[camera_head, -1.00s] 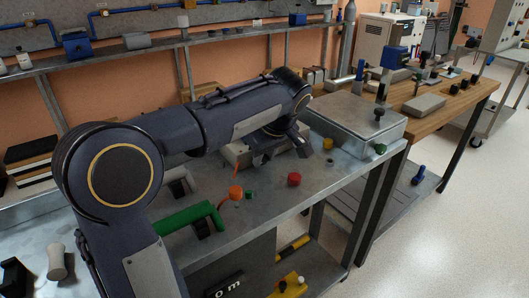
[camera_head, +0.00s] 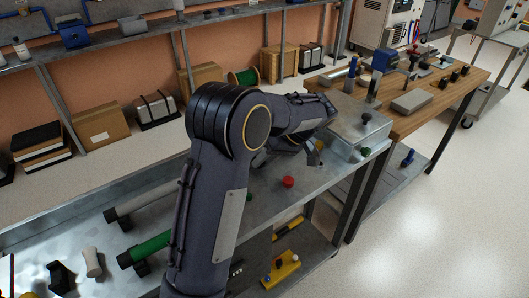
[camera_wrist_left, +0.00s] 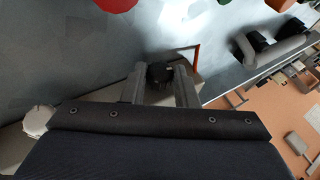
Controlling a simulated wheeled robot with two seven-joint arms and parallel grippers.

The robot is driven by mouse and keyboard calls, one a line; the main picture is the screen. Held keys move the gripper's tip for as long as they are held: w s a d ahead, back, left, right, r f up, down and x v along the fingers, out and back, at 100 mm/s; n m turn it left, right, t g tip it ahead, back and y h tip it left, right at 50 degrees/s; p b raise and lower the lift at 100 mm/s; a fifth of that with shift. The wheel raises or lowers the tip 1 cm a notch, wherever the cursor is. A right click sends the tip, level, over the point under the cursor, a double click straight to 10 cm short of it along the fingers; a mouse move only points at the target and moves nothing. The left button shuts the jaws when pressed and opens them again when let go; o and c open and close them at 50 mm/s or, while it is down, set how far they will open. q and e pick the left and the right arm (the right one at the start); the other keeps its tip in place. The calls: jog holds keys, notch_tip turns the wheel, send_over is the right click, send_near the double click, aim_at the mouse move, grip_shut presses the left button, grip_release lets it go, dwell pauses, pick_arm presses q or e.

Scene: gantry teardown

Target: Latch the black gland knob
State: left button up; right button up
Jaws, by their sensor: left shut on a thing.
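My left gripper (camera_head: 313,153) reaches over the metal bench beside the grey metal box (camera_head: 345,110). In the left wrist view, its two fingers (camera_wrist_left: 160,85) stand on either side of a black knob (camera_wrist_left: 160,73) and are shut on it. The knob sits by a pale housing (camera_wrist_left: 100,93), which my gripper partly covers. In the head view my arm hides this knob. My right gripper is in neither view.
A red knob (camera_head: 288,182) stands on the bench in front of my gripper. Another dark knob (camera_head: 366,117) tops the metal box, with a green one (camera_head: 365,152) at its side. A green-handled bar (camera_head: 150,248) lies left of my arm. A wooden bench (camera_head: 440,85) stands behind right.

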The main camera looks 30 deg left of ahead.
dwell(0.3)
pick_arm(q)
jog(key=o, duration=1)
